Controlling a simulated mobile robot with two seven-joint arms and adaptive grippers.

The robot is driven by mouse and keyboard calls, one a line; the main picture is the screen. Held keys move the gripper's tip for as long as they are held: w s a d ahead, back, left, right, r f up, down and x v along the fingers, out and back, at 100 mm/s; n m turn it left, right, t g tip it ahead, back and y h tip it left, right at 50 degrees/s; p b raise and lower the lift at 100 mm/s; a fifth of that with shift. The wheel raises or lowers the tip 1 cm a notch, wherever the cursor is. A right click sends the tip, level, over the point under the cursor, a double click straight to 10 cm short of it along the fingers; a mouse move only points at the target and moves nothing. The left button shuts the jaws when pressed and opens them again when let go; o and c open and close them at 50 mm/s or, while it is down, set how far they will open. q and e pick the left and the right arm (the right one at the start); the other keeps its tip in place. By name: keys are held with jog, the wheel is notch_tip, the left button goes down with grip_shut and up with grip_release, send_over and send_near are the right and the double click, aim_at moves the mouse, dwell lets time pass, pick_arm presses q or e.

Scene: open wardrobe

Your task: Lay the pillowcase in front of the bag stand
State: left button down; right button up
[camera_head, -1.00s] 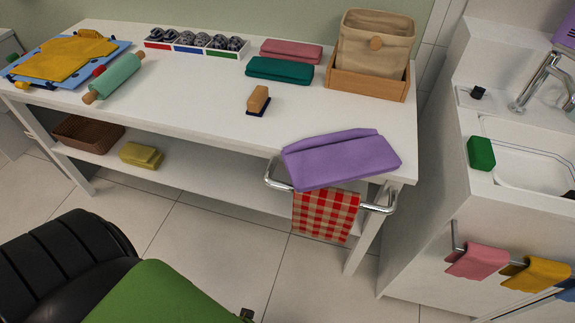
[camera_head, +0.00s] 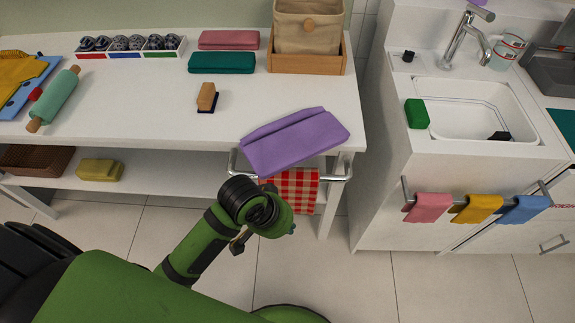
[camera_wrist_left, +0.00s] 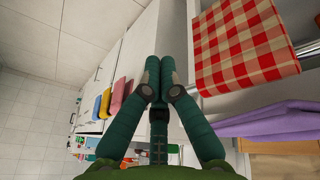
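A folded purple cloth (camera_head: 294,141), which looks like the pillowcase, lies at the right front of the white table and overhangs its front edge above a metal rail. It also shows in the left wrist view (camera_wrist_left: 268,121). The bag stand (camera_head: 306,64) is a wooden tray-like box at the back right of the table, holding a beige bag (camera_head: 308,26). In the left wrist view my left gripper (camera_wrist_left: 160,66) has its fingers together with nothing between them, near the checked towel. In the head view its fingers cannot be made out. My right gripper is not in view.
A red checked towel (camera_head: 290,186) hangs on the metal rail (camera_head: 337,178) below the purple cloth. Folded teal (camera_head: 222,63) and pink (camera_head: 229,40) cloths lie left of the stand. A brush (camera_head: 207,97) lies mid-table. Tabletop in front of the stand is clear. A sink (camera_head: 475,110) stands right.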

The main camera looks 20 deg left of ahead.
pick_arm(q)
jog(key=w+a+r+n+g+y, duration=0.2)
jog(key=w+r, duration=0.3)
jog(key=w+a+r+n+g+y, duration=0.1)
jog(key=w+a+r+n, duration=0.15)
jog(key=w+r, duration=0.3)
jog(key=w+f, duration=0.1)
jog(key=f, duration=0.2)
jog(key=w+f, duration=0.1)
jog(key=f, duration=0.2)
jog(key=w+f+p, duration=0.1)
jog(key=f, duration=0.2)
jog(key=shift+w+f, duration=0.1)
jog(key=shift+f, duration=0.15)
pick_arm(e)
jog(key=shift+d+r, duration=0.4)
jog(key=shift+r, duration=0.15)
